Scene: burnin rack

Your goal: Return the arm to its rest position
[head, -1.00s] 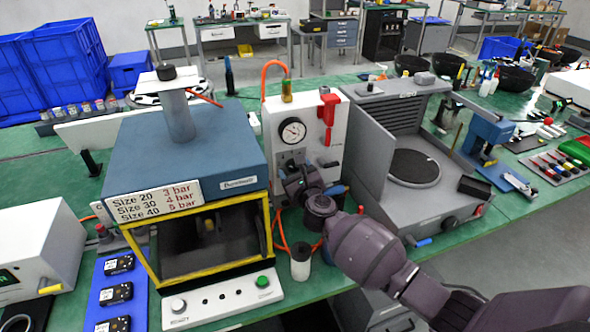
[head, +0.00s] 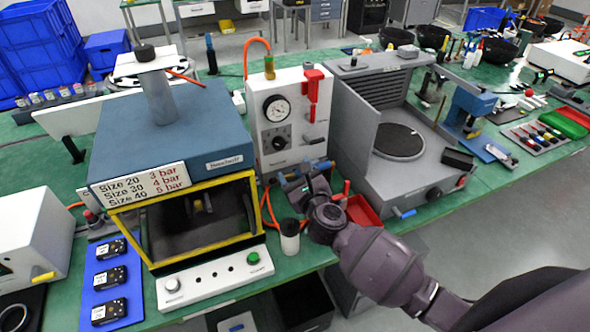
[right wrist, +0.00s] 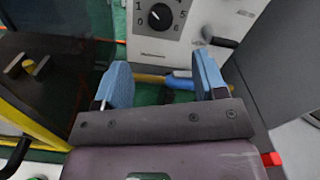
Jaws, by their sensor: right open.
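My right gripper (head: 290,182) is in front of the white gauge box in the head view, low over the green bench. In the right wrist view its two blue fingers (right wrist: 163,88) stand apart with nothing held between them. Beyond them lies a blue-and-yellow item (right wrist: 180,80) on the bench; whether it touches a finger I cannot tell. My right arm (head: 375,265) reaches in from the lower right. My left gripper is not in view.
The white gauge box (head: 278,142) with its knob is just behind the gripper. The blue press (head: 165,135) with a yellow frame stands left. A grey machine (head: 362,155) and a red tray (head: 362,212) are right. A white cup (head: 290,240) stands near the bench front.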

